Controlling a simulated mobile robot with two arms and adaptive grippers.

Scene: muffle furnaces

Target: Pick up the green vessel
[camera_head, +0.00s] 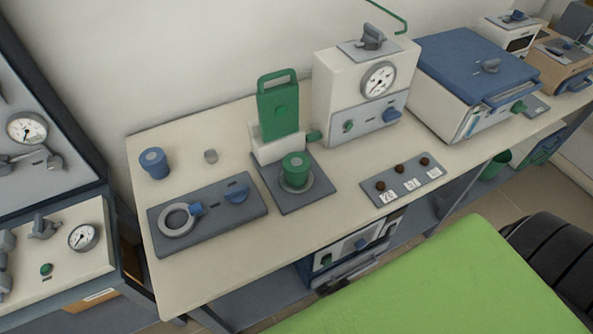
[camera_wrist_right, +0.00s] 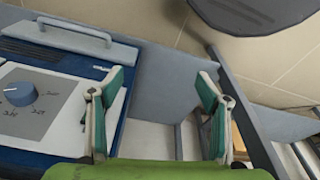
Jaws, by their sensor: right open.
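The green vessel (camera_head: 295,169) is a small green cylinder with a darker top. It stands upright on a round grey plate on the dark base of a device (camera_head: 279,106) with a tall green handled part, on the bench. My right gripper (camera_wrist_right: 162,80) shows only in the right wrist view. Its two green and grey fingers are wide apart with nothing between them. The green vessel is not in that view. My left gripper is in neither view.
On the bench (camera_head: 225,262), a blue cylinder (camera_head: 154,163) and a dark panel with a grey ring (camera_head: 177,220) are left of the vessel. A gauge box (camera_head: 364,90) stands behind right, a knobbed panel (camera_head: 407,180) at right. A blue-white unit (camera_wrist_right: 40,85) is beside my right gripper.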

